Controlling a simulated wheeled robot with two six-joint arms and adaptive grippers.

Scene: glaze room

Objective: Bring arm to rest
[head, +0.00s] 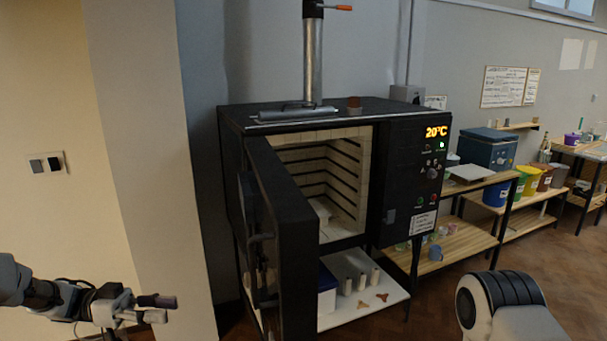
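My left gripper (160,309) reaches in at the lower left, in front of the pale wall column. Its two fingers point right with a gap between them, and nothing shows between them. It is apart from the kiln (290,117), to the left of the open kiln door (285,235). Of my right arm only a rounded grey and black link (500,303) shows at the lower right. My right gripper is out of the picture.
The black kiln stands mid-picture with its door swung towards me; its display reads 20°C. A white shelf (385,300) below holds pale posts and a blue-white box (327,290). Wooden shelving (465,243) with coloured buckets runs right. Floor is clear at the lower right.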

